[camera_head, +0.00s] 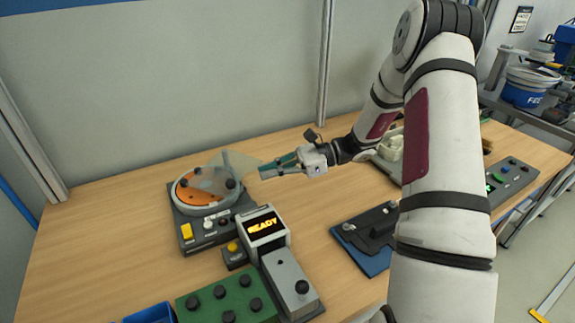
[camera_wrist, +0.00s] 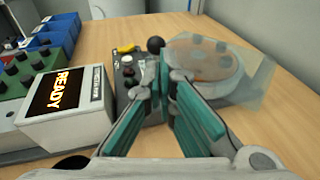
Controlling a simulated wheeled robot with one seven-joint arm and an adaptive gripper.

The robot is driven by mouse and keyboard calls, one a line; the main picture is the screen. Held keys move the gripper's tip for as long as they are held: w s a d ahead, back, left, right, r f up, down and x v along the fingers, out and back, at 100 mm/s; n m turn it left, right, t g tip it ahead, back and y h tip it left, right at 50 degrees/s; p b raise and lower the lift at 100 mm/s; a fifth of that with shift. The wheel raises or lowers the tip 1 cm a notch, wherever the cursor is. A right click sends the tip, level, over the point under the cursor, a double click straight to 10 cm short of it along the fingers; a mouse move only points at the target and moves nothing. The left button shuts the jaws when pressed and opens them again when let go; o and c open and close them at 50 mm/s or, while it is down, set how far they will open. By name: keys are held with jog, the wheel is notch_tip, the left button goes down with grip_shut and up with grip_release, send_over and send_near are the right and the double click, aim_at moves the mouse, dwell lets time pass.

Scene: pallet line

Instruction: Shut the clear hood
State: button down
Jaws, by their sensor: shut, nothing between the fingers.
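The clear hood (camera_head: 238,163) is a see-through panel at a round device with an orange disc (camera_head: 197,197) on a dark base. It looks tilted up at the side toward my gripper; its exact angle is hard to tell. In the wrist view the clear hood (camera_wrist: 262,76) spreads over the right of the device, beyond my fingers. My gripper (camera_head: 264,171) has green finger pads and is shut and empty, just right of the hood in the head view. My gripper (camera_wrist: 166,72) also shows in the wrist view. I cannot tell whether it touches the hood.
A box with a READY display (camera_head: 264,227) stands in front of the device, beside a green block with black knobs (camera_head: 228,300). A blue-and-black fixture (camera_head: 368,238) lies to the right. A button panel (camera_head: 512,180) is at the far right. Wooden table is bare left of the device.

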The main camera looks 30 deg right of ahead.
jog(key=x, duration=0.5)
jog(key=shift+a+f+p, duration=0.1)
jog(key=shift+a+p, duration=0.2)
